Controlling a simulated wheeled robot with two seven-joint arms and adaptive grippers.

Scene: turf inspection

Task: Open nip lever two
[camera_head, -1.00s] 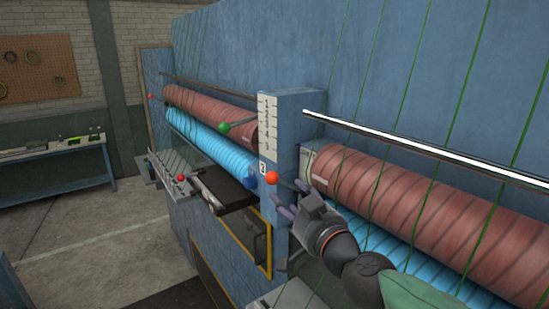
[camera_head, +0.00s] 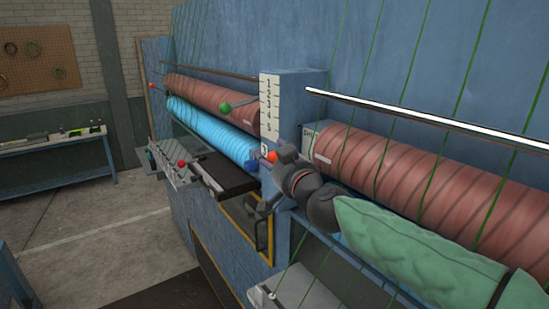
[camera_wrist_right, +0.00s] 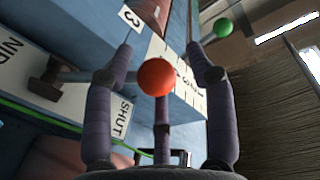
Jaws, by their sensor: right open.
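An orange ball knob (camera_head: 272,156) on a lever stands at the lower part of the blue post (camera_head: 290,100), near a small number plate. In the right wrist view the orange knob (camera_wrist_right: 156,77) sits between the spread fingers of my right gripper (camera_wrist_right: 158,70). The fingers are open, with gaps on both sides of the knob. Plates reading NIP (camera_wrist_right: 15,68) and SHUT (camera_wrist_right: 122,117) show near it. In the head view my right gripper (camera_head: 278,165) is right at the knob and partly overlaps the post. My left gripper is out of view.
A green ball lever (camera_head: 225,107) and a blue ball knob (camera_head: 251,165) are close to the left. Red-brown rollers (camera_head: 430,185) and a blue roller (camera_head: 205,130) flank the post. Green strands (camera_head: 450,120) hang on the right. A workbench (camera_head: 60,148) stands far left.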

